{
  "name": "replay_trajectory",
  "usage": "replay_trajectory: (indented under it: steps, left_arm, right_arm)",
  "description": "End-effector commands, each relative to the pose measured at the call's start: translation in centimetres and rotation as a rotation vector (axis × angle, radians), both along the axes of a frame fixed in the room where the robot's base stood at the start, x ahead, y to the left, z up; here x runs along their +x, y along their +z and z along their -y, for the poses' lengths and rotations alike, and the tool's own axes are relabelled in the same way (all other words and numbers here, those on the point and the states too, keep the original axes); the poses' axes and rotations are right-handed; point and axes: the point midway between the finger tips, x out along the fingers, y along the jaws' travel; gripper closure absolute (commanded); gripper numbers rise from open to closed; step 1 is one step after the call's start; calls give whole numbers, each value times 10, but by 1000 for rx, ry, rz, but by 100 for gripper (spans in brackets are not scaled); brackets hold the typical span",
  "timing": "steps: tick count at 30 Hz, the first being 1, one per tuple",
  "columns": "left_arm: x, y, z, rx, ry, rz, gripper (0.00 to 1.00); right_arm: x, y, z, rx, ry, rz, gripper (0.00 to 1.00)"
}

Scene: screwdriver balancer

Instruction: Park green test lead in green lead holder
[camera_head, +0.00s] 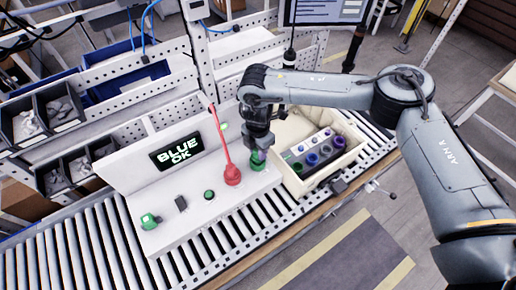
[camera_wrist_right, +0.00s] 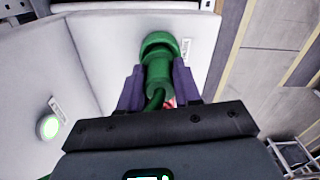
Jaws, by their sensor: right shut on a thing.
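My right gripper (camera_head: 258,139) is above the right end of the white fixture and shut on the green test lead (camera_head: 257,160). In the right wrist view, the green test lead (camera_wrist_right: 158,62) sits between the dark purple fingers (camera_wrist_right: 158,88), its wider round end pointing away from my wrist. A green cable curves back below it. Whether that end touches the white surface or a holder I cannot tell; I cannot make out the green lead holder separately. My left gripper is not in view.
A red lead (camera_head: 231,172) stands beside the gripper on the white fixture (camera_head: 205,222). A green part (camera_head: 150,221) and a round green button (camera_head: 209,194) are further left. The display (camera_head: 176,151) reads "BLUE OK". A cream bin (camera_head: 343,163) with coloured items stands right.

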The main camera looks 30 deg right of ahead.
Motion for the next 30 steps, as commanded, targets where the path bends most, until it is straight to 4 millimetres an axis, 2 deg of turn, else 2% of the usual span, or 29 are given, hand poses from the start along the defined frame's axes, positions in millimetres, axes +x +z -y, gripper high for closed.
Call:
replay_trajectory:
  steps: [18, 30]
  left_arm:
    - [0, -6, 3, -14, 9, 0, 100]
    - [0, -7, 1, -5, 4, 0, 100]
  right_arm:
    - [0, -16, 0, 0, -1, 1, 99]
    - [0, -18, 0, 0, -1, 1, 99]
